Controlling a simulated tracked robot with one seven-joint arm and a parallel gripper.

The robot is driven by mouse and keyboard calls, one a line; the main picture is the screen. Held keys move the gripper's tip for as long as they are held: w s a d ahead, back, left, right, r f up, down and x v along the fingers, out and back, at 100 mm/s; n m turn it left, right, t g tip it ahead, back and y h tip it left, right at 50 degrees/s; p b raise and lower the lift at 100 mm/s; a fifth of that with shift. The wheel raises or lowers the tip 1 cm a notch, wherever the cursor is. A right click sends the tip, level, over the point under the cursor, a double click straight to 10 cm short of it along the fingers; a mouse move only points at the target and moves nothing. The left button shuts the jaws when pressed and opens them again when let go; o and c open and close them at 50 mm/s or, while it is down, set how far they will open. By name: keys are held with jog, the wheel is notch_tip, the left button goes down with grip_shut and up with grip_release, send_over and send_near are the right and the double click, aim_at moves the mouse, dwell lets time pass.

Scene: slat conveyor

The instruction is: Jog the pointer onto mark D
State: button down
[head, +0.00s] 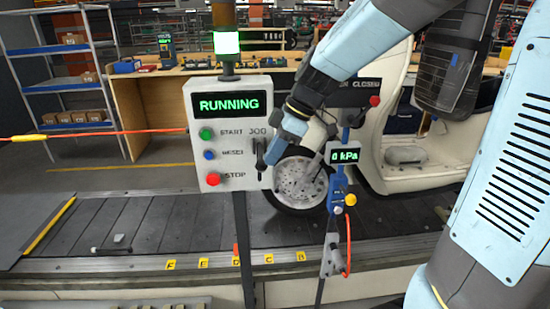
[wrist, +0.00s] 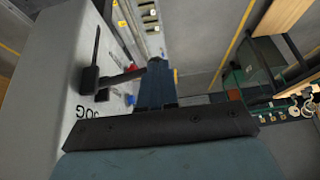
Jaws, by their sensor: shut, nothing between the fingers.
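The control box (head: 220,184) reads RUNNING, with START, RESET and STOP buttons and a black JOG lever (head: 260,162) at its right side. My gripper (head: 272,156) is at the lever's right side, shut and empty. In the wrist view the shut fingers (wrist: 157,66) are beside the black lever (wrist: 92,78); whether they touch it is unclear.
The slat conveyor (head: 160,222) carries a cream scooter (head: 405,160) with its wheel behind my gripper. A gauge stand (head: 344,157) reading 0 kPa, with a red hose, stands right of the box. A shelf and bench are behind.

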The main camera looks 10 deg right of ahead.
jog(key=v, duration=1.2)
jog(key=shift+s+d, duration=0.2)
jog(key=shift+s, duration=0.15)
jog(key=shift+r, duration=0.1)
jog(key=s+d+f+m+t+h, duration=0.2)
jog(key=s+d+m+t, duration=0.1)
jog(key=s+d+m, duration=0.3)
jog(key=s+d+f+m+t+h, duration=0.2)
jog(key=s+d+m, duration=0.4)
jog(key=s+m, duration=0.4)
jog(key=shift+s+f+m+t+h, duration=0.15)
jog(key=shift+f+m+t+h, duration=0.2)
jog(key=shift+m+h, duration=0.6)
